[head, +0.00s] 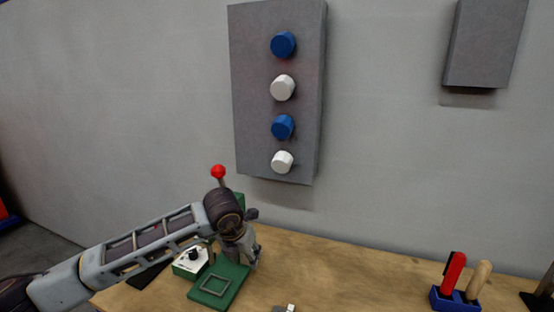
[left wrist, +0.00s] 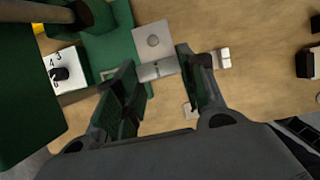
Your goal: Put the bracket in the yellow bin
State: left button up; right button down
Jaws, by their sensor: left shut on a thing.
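My left gripper (head: 246,262) is low over the wooden workbench, beside a green fixture. In the left wrist view its two fingers (left wrist: 156,66) are closed on a silver metal bracket (left wrist: 154,42), a plate with a round hole and a bent lower part. The bracket lies between the fingertips, partly over the green base. Whether it touches the surface below cannot be told. In the head view the gripper hides the bracket. No yellow bin shows in either view. My right gripper is not in view.
A green fixture base (head: 212,296), a white dial box (head: 190,264) and a red-knobbed lever (head: 218,172) crowd the gripper. Small metal pieces (left wrist: 222,58) lie nearby. A blue holder (head: 452,302) with red and wooden handles stands right. The bench's middle (head: 345,278) is mostly clear.

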pick_arm(q)
jog(key=s+d+r+m+g, duration=0.1)
jog(key=s+m+g, duration=0.3)
jog(key=m, duration=1.1)
jog(key=s+d+m+g, duration=0.1)
jog(key=s+m+g, duration=0.3)
jog(key=m, duration=1)
jog(key=a+r, duration=0.3)
jog(key=a, duration=0.4)
jog(key=a+r, duration=0.3)
jog(key=a, duration=0.5)
jog(key=shift+w+r, duration=0.25)
jog(key=shift+r, duration=0.15)
